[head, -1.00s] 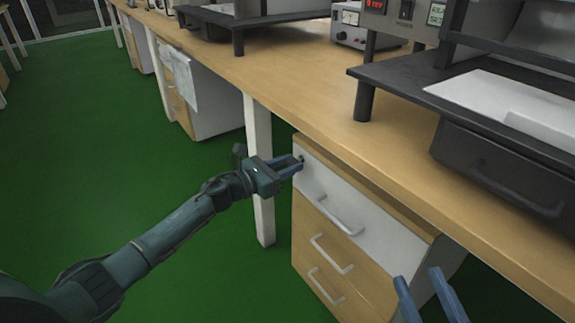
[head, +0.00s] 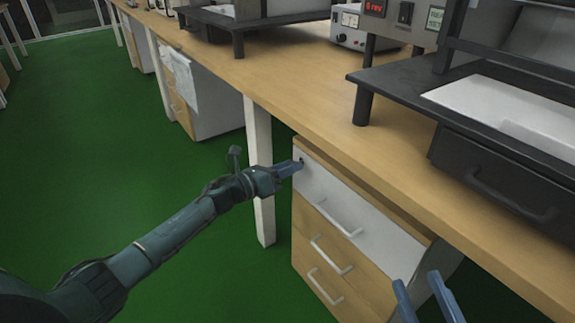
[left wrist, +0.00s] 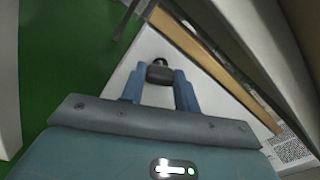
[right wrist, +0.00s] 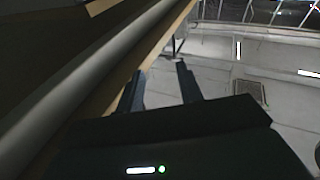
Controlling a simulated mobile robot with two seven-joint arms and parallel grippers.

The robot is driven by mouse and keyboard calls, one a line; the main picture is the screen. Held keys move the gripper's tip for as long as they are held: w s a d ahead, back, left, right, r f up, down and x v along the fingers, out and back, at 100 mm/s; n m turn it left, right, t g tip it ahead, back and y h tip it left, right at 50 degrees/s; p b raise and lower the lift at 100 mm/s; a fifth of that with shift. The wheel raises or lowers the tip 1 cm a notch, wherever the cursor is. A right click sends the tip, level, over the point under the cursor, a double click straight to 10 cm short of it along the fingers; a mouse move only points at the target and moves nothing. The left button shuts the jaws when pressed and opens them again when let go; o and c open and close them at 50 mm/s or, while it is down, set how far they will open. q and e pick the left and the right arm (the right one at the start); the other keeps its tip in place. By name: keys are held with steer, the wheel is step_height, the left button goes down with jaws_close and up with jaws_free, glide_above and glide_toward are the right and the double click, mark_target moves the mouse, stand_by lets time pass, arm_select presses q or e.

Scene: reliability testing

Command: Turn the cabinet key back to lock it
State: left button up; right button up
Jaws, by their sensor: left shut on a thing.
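The cabinet (head: 318,236) stands under the bench, with a white top drawer (head: 350,208) and wooden drawers below. My left gripper (head: 297,168) is at the upper left corner of the white drawer front, at the lock. In the left wrist view the dark key head (left wrist: 159,74) sits between the blue fingertips, with the round lock (left wrist: 160,61) just beyond it. The left gripper is shut on the key. In the head view the key is mostly hidden by the fingers. My right gripper (head: 424,290) is open and empty in front of the cabinet's right side.
The wooden bench top (head: 290,100) runs above the cabinet, and a white bench leg (head: 259,170) stands just left of it. Black equipment (head: 480,110) sits on the bench at right. Green floor (head: 130,170) is clear at left.

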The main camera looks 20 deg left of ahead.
arm_select(q)
steer(key=n+p, duration=0.4)
steer(key=n, duration=0.8)
steer(key=shift+n+p, duration=0.35)
steer(key=shift+n, duration=0.05)
arm_select(e)
steer(key=shift+s+d+f+n+g+h, duration=0.2)
steer(key=shift+d+n+g+h, duration=0.1)
steer(key=shift+d+n, duration=0.15)
steer(key=shift+r, duration=0.1)
arm_select(q)
steer(key=o, duration=1)
steer(key=p+v, duration=0.3)
steer(key=v, duration=1)
steer(key=shift+a, duration=0.1)
arm_select(e)
steer(key=shift+w+d+m+g+h, duration=0.25)
steer(key=shift+d+m+g+h, duration=0.6)
steer(key=shift+h, duration=0.25)
arm_select(q)
steer(key=shift+r, duration=0.1)
arm_select(e)
steer(key=shift+a, duration=0.15)
